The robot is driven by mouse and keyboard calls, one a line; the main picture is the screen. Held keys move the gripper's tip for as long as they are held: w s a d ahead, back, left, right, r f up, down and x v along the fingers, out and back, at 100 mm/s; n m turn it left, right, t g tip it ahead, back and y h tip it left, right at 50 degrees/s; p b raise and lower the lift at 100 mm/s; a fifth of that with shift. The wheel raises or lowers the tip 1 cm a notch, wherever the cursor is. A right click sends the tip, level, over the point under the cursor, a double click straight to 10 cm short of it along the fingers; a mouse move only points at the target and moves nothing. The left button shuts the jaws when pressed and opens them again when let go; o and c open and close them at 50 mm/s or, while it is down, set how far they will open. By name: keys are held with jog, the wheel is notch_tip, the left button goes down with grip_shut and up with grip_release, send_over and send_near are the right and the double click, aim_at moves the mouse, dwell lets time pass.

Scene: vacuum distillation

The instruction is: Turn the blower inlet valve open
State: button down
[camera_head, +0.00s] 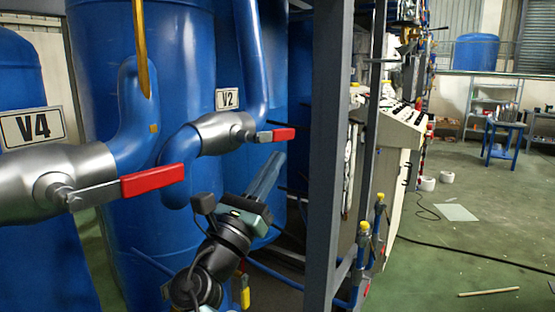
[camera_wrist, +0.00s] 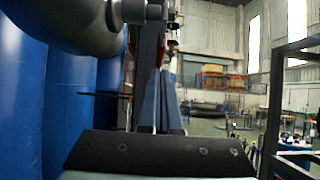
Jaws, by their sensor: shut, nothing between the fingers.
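Two silver valves on blue pipes show in the head view. The nearer one, beside the V4 label (camera_head: 31,127), has a red-sleeved lever (camera_head: 152,181) pointing right. The farther one, below the V2 label (camera_head: 228,98), has a shorter-looking red-sleeved lever (camera_head: 284,134), also pointing right. No label reads "blower inlet", so I cannot tell which valve that is. My gripper (camera_head: 280,156) is shut and empty, pointing up, with its tips just below the V2 lever and apparently apart from it. In the wrist view, my fingers (camera_wrist: 165,75) point ahead beside a grey valve body (camera_wrist: 85,22).
Blue tanks (camera_head: 103,35) stand behind the valves. A dark upright post (camera_head: 332,150) stands close to the right of my gripper. A control panel (camera_head: 402,130) lies beyond it. Open green floor (camera_head: 470,250) with a cable and a stick lies at right.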

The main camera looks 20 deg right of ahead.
jog(key=b+v, duration=0.1)
jog(key=v, duration=0.9)
jog(key=shift+s+a+f+b, duration=0.15)
jog(key=shift+s+a+b, duration=0.05)
jog(key=shift+a+b, duration=0.15)
